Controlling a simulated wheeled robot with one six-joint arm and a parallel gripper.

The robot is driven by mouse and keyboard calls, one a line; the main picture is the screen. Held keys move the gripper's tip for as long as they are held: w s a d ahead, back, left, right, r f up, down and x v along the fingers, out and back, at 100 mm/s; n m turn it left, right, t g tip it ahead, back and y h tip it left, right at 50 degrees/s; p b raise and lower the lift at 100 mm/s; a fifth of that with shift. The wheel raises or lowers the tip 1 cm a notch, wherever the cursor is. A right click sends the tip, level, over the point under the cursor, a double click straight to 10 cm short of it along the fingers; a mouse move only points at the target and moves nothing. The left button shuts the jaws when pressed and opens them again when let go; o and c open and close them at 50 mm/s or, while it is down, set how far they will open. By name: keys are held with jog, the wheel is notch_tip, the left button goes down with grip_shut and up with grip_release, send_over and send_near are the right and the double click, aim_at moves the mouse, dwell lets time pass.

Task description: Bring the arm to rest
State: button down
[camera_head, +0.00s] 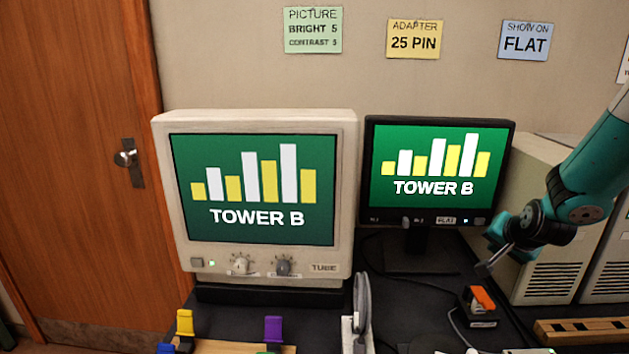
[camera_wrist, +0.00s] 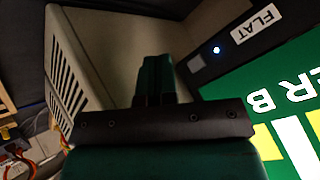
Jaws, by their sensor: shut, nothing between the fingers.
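My gripper (camera_head: 487,268) hangs at the end of my teal and black arm, on the right of the head view. It is in the air in front of the beige computer tower and to the right of the flat monitor (camera_head: 437,170). In the wrist view my gripper's fingers (camera_wrist: 155,75) are together with nothing between them. The flat monitor's lower bezel, with its FLAT label and a lit light, shows at the right of the wrist view (camera_wrist: 225,57). My gripper appears to touch nothing.
A tube monitor (camera_head: 254,195) stands left, also showing TOWER B. A beige tower (camera_head: 550,275) stands behind my gripper. An orange and black connector (camera_head: 480,303) with a cable is below it. Purple (camera_head: 273,329) and yellow (camera_head: 184,322) pieces are at the front. Notes hang on the wall.

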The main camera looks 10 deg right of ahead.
jog(key=s+a+r+n+g+y+p, duration=0.1)
jog(key=s+a+r+n+y, duration=0.15)
jog(key=a, duration=0.55)
jog(key=s+a+r+n+y, duration=0.1)
jog(key=a+r+n, duration=0.2)
jog(key=a, duration=0.4)
jog(key=s+a+r+n+g+y+p, duration=0.1)
jog(key=a+r+n+y, duration=0.15)
jog(key=a, duration=0.55)
jog(key=s+a+r+n+g, duration=0.3)
jog(key=s+a+n, duration=0.2)
jog(key=s, duration=0.5)
jog(key=s+a+r+n+g+y+p, duration=0.1)
jog(key=s+a+r+n+g, duration=0.2)
jog(key=s+a+n, duration=0.2)
jog(key=s+a, duration=0.3)
jog(key=s, duration=0.3)
jog(key=shift+r+n, duration=0.3)
dwell(2.3)
